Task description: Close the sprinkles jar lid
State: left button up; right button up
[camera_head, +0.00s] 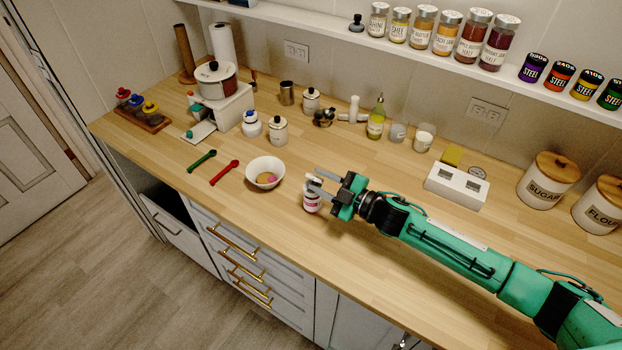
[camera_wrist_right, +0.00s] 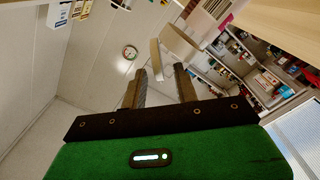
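The small jar (camera_head: 311,204), likely the sprinkles jar, has a white body with a red and pink label. It stands upright near the front edge of the counter. My right gripper (camera_head: 317,181) reaches in from the right, with its fingers over and beside the jar's top. They hide the lid, so I cannot tell its position or whether they touch it. In the right wrist view the fingers (camera_wrist_right: 162,76) are apart, with pale pieces near their tips; the jar cannot be made out there. My left gripper is not in view.
A white bowl (camera_head: 265,173) stands just left of the jar. Red (camera_head: 224,173) and green (camera_head: 202,160) spoons lie farther left. A white box (camera_head: 456,187) and the sugar canister (camera_head: 547,181) stand behind my right arm. The counter (camera_head: 345,245) in front is clear.

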jog(key=b+v, duration=0.2)
jog(key=v, duration=0.8)
jog(key=shift+b, duration=0.4)
jog(key=shift+s, duration=0.1)
